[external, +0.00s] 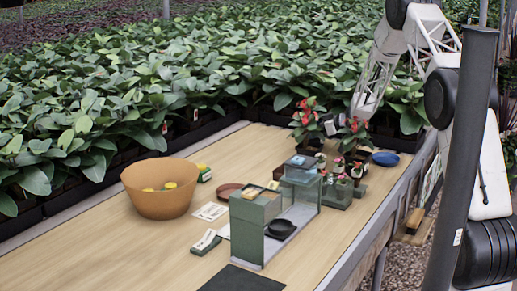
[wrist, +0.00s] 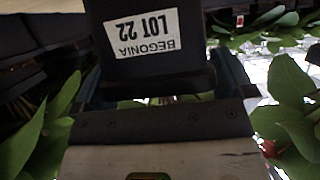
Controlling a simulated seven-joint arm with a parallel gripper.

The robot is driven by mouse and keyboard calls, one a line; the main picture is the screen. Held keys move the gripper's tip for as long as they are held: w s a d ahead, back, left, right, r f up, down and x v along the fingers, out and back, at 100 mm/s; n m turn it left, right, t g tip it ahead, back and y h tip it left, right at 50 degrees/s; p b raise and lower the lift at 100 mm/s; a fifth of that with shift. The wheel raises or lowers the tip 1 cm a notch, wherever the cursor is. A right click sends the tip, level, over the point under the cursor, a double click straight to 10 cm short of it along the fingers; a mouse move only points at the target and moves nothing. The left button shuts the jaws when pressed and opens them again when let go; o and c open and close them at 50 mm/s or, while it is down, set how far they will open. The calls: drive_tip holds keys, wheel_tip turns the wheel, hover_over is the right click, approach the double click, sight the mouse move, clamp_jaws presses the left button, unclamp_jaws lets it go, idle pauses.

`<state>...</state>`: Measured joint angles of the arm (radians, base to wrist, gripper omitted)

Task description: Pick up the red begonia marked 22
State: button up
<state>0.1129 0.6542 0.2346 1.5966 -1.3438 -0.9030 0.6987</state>
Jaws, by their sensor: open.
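A dark pot with a white label reading "BEGONIA LOT 22" (wrist: 142,35) fills the top middle of the wrist view, its text upside down. My gripper (wrist: 165,85) is open, with one dark finger on each side of the pot's lower part in the picture. I cannot tell whether the fingers touch it. In the external view, two red-flowered plants, one on the left (external: 306,113) and one on the right (external: 354,132), stand at the table's far end. My arm reaches down beside the right one. The fingers there are hard to make out, and neither plant's number is readable.
Small potted plants (external: 340,178) stand in front of the red-flowered ones, with a blue dish (external: 385,158) to the right. A green box-like stand (external: 254,224), a terracotta-coloured bowl (external: 160,190) and a brown saucer (external: 229,190) are nearer. Dense leafy plants (external: 150,90) line the far side.

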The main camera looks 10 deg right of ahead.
drive_tip(key=shift+w+a+f, duration=0.1)
drive_tip(key=shift+w+a, duration=0.05)
drive_tip(key=shift+c, duration=0.2)
idle(0.3)
drive_tip(key=c, duration=0.7)
drive_tip(key=shift+c, duration=0.2)
wheel_tip(320, 180, up, 10)
idle(0.3)
idle(0.5)
